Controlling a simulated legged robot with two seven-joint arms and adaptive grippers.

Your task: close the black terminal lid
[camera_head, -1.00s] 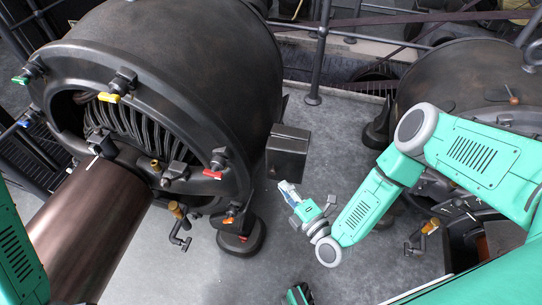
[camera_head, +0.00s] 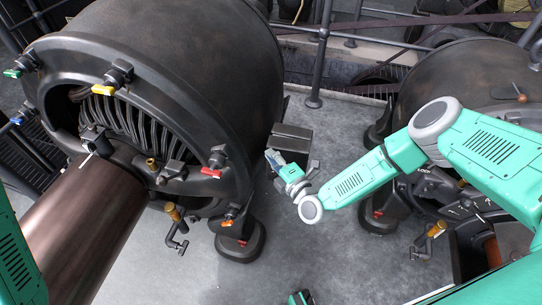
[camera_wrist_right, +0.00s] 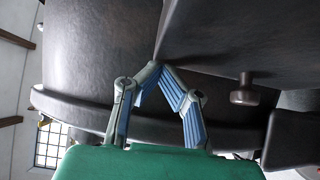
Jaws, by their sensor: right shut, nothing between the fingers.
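The black terminal box with its lid (camera_head: 293,131) juts from the right side of the large left dynamo in the head view. It shows an upper face and a lower face with an edge between them; how far the lid stands open I cannot tell. My right gripper (camera_head: 269,154) is shut and empty at the box's lower left, overlapping it in the picture. In the right wrist view its fingertips (camera_wrist_right: 154,66) meet in front of dark metal, close to the corner of a broad dark panel (camera_wrist_right: 240,35). Contact is unclear.
The large dynamo (camera_head: 190,70) fills the left, with coloured levers, including a red one (camera_head: 211,172), on its rim. A second dynamo (camera_head: 460,75) stands at right. Grey floor (camera_head: 320,250) lies open between them. A knob (camera_wrist_right: 243,90) sticks out below the panel in the wrist view.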

